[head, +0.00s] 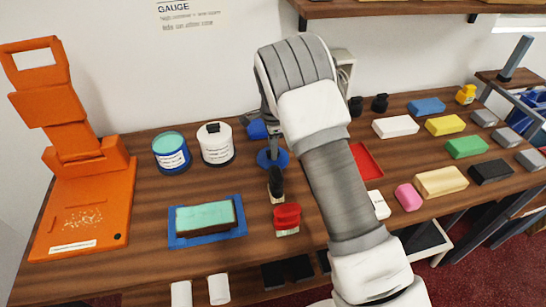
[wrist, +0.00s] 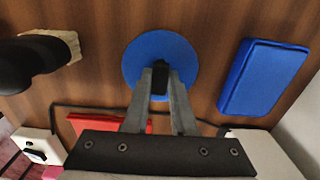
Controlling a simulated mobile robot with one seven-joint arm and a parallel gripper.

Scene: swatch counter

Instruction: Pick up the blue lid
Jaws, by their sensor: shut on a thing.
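The blue lid (head: 265,160) is a flat round disc near the middle of the counter, partly hidden by my gripper in the head view. In the wrist view the blue lid (wrist: 138,52) lies right at my fingertips, with a small dark knob at its centre. My gripper (wrist: 160,72) is shut on the lid, its two fingers closed around that knob. In the head view my gripper (head: 272,148) points down onto the lid. I cannot tell whether the lid touches the counter.
A black-handled stamp (head: 276,183) and a red-topped stamp (head: 287,216) stand close in front. A blue block (wrist: 263,77) lies to the right in the wrist view. A white tub (head: 215,147), a teal-topped tub (head: 171,154) and an orange stand (head: 85,200) are to the left.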

